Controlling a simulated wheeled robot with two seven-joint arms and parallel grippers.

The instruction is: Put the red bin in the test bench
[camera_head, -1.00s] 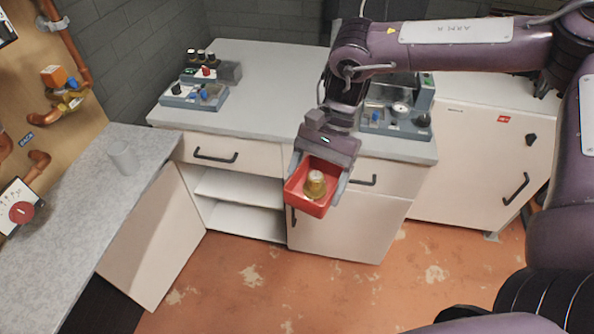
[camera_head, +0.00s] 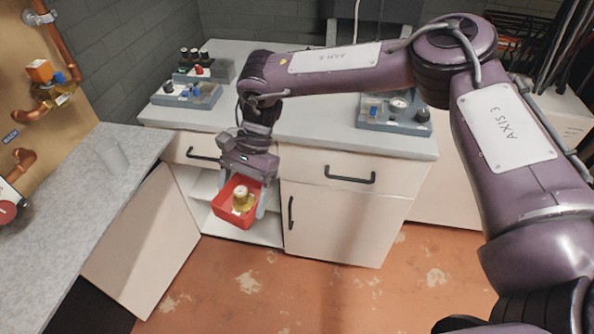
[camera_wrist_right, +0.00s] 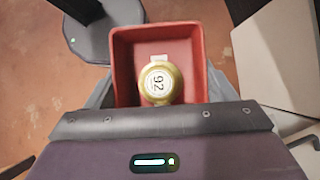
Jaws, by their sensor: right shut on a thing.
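The red bin (camera_head: 238,215) hangs in the air in my right gripper (camera_head: 243,190), in front of the open shelf compartment of the test bench (camera_head: 300,132). A brass-coloured part with a white top (camera_head: 243,197) stands in the bin. In the right wrist view the bin (camera_wrist_right: 203,62) shows from above, and the brass part (camera_wrist_right: 160,83) carries the number 92. The right gripper is shut on the bin, its fingers at the bin's sides. My left gripper is not in view.
Instrument boxes (camera_head: 190,94) and another device (camera_head: 393,112) stand on the bench top. The bench has drawers, a closed cupboard door (camera_head: 335,225) and an open shelf (camera_head: 262,226). The orange floor in front is clear.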

